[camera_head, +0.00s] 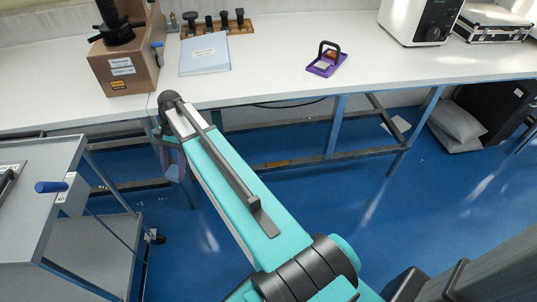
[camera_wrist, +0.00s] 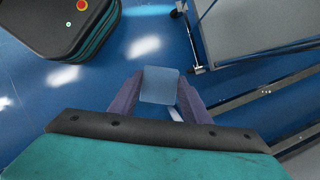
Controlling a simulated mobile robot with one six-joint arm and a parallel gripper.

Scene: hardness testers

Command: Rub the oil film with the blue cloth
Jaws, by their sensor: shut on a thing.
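My gripper (camera_wrist: 160,92) shows in the wrist view with two purple fingers shut on a flat, pale blue square, which looks like the blue cloth (camera_wrist: 160,84). It hangs over the blue floor, clear of any surface. In the head view my gripper (camera_head: 173,162) is partly hidden behind my arm, in front of the white bench's front edge, and the cloth cannot be made out there. I cannot make out an oil film in either view.
The white bench (camera_head: 280,75) carries a brown tester (camera_head: 125,68), a pale blue binder (camera_head: 205,55), a purple tray with a black handle (camera_head: 323,69) and a white machine (camera_head: 415,22). A grey cart (camera_head: 35,165) stands at left. The bench's middle has free room.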

